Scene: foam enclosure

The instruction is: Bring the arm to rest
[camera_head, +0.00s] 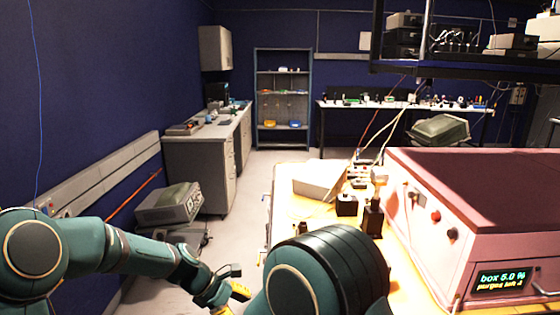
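My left arm comes in from the left and stretches low across the picture. Its gripper (238,281) is near the bottom centre, left of the workbench and over the floor. A dark finger and a yellow part show there, but the gripper's opening is too small and covered to judge. A large green and black link of mine fills the bottom centre in front of the bench, hiding part of it. My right gripper is not in view.
A pink box (432,220) with a display reading "box 5.0 %" stands on the workbench (285,208) at right. Dark bottles (373,217) stand beside it. Floor (243,208) between is clear.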

